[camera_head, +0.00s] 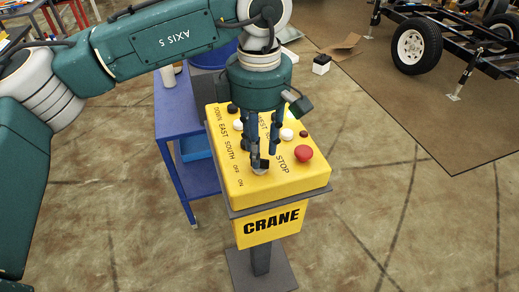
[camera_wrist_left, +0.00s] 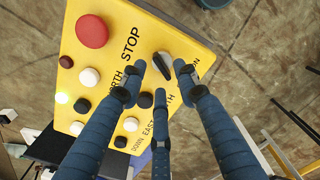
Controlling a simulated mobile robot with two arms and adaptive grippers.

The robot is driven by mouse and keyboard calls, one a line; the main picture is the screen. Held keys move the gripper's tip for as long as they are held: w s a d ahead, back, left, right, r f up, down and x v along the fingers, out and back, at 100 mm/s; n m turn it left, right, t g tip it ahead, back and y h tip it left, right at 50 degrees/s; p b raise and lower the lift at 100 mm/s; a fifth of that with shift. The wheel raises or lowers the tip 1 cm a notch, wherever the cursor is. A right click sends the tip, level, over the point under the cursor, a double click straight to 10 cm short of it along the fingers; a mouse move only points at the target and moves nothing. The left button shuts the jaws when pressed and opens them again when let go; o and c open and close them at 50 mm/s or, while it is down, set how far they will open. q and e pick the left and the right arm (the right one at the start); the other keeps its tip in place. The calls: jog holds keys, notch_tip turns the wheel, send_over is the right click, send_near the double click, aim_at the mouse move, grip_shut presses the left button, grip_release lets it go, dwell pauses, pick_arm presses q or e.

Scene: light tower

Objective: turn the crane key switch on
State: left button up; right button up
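The yellow crane control box (camera_head: 232,187) stands on a post, with black lettering on its sloped top; it also fills much of the wrist view (camera_wrist_left: 125,12). The key switch, a dark knob on a pale base (camera_wrist_left: 180,41), sits near the ON lettering in the wrist view. In the head view, only part of its pale base (camera_head: 259,172) shows below my fingertips. My left gripper (camera_head: 265,157) points down over the panel. Its three fingers (camera_wrist_left: 160,75) are spread, with tips close to the key switch. Contact cannot be told. My right gripper is not in view.
A red stop button (camera_head: 303,153) and several white and black buttons sit close by on the panel; the red one also shows in the wrist view (camera_wrist_left: 92,31). A blue cart (camera_head: 177,130) stands behind left. A wheeled trailer frame (camera_head: 470,45) is at the far right. Floor in front is clear.

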pick_arm(q)
notch_tip(320, 180, up, 10)
jog(key=shift+r, duration=0.25)
dwell(0.3)
